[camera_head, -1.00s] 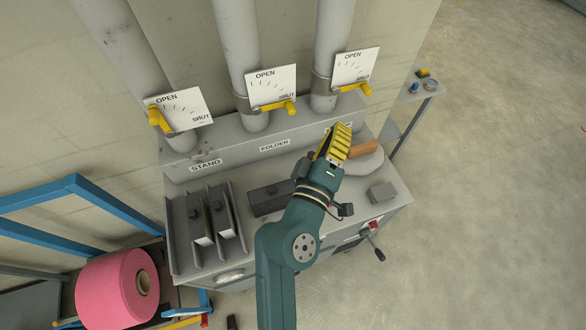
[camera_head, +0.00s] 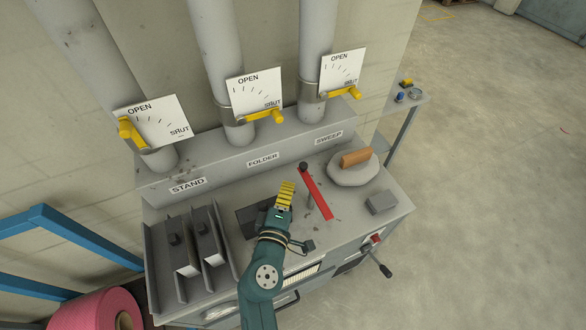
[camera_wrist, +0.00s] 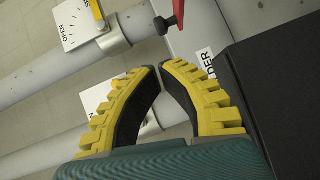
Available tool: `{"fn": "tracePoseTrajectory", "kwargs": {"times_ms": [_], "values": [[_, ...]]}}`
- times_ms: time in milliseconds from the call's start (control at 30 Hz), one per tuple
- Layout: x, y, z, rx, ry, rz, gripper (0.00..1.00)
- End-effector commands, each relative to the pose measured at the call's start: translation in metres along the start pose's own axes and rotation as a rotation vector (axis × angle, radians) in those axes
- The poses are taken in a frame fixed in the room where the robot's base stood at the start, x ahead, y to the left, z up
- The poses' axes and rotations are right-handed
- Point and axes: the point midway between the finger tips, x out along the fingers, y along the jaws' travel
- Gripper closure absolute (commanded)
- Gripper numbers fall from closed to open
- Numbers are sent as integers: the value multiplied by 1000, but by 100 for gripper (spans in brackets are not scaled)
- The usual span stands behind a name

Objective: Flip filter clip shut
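A red bar with a black knob (camera_head: 316,192) stands tilted on a short post on the grey bench; it may be the filter clip, but no label shows this. In the wrist view its red end (camera_wrist: 179,12) and black knob (camera_wrist: 162,23) are at the top. My gripper (camera_head: 287,184), with yellow-backed fingers, is over the bench to the left of the red bar, apart from it. In the wrist view the fingertips (camera_wrist: 157,67) nearly meet with nothing between them. A dark box (camera_head: 247,223) is partly hidden behind my gripper; a dark surface fills the wrist view's right side (camera_wrist: 275,80).
Slotted grey holders (camera_head: 190,250) stand at the bench's left. A pale round pad with an orange handle (camera_head: 355,158) and a small grey block (camera_head: 381,202) lie at the right. Pipes with yellow-handled gauges (camera_head: 254,100) rise behind. A crank (camera_head: 376,256) sticks out in front.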

Motion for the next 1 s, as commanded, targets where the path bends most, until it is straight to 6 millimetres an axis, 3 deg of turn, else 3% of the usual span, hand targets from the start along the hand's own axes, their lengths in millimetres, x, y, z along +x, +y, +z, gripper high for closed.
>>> {"fn": "tracePoseTrajectory", "kwargs": {"times_ms": [200,333,1000], "values": [[47,-1,1,1,-2,1,100],[64,-1,1,0,-2,1,100],[76,0,7,1,-8,2,100]]}}
